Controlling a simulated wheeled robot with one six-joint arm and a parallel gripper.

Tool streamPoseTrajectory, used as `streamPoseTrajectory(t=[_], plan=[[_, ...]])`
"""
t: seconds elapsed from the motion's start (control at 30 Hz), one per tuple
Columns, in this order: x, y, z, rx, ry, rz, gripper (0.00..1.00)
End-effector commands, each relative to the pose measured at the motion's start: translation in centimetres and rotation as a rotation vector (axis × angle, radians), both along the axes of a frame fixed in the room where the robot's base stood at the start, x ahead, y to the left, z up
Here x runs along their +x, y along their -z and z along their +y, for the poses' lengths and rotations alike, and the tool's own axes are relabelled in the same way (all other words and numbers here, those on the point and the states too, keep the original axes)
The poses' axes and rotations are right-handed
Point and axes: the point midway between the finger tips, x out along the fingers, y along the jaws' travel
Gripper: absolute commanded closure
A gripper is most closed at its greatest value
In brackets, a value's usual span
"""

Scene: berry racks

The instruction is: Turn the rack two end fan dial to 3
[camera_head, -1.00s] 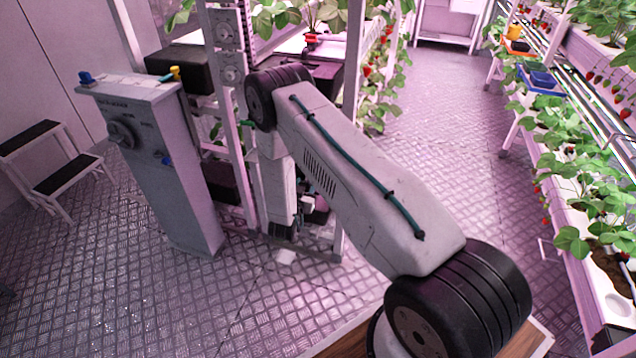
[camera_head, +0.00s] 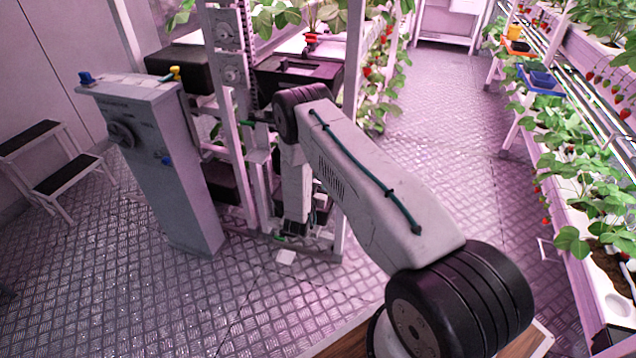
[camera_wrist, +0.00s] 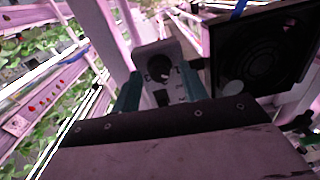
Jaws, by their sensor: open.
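In the wrist view, a dark round dial (camera_wrist: 158,68) sits on a pale panel (camera_wrist: 148,50) with small marks around it. A small black part (camera_wrist: 162,97) is below the dial. My gripper (camera_wrist: 160,86) faces the panel with its two teal fingers apart, one at each side of the dial. I cannot tell how far the fingertips are from the dial, nor which mark it points to. A black square fan (camera_wrist: 262,62) is to the right of the panel. In the head view, my arm hides much of the rack end, and the gripper is hard to make out.
A grey console (camera_head: 160,170) with a handwheel stands left of the rack post (camera_head: 228,110). A step stool (camera_head: 60,165) is farther left. A strawberry rack (camera_head: 575,215) lines the right side. The aisle floor (camera_head: 445,110) between the racks is clear.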

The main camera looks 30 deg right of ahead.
Motion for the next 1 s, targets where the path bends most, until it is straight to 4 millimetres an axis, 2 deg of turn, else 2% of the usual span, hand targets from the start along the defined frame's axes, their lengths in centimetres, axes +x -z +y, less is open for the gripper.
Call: streamPoseTrajectory(t=[0.13,0.2,0.3,0.67,1.0], plan=[[0.0,0.0,0.01,0.0,0.0,0.0,0.57],[0.0,0.0,0.02,0.0,0.0,0.0,0.76],[-0.01,-0.01,0.02,0.0,0.0,0.0,1.0],[0.0,-0.01,0.03,0.024,0.0,-0.031,1.0],[-0.02,0.02,0.02,0.161,-0.001,-0.206,1.0]])
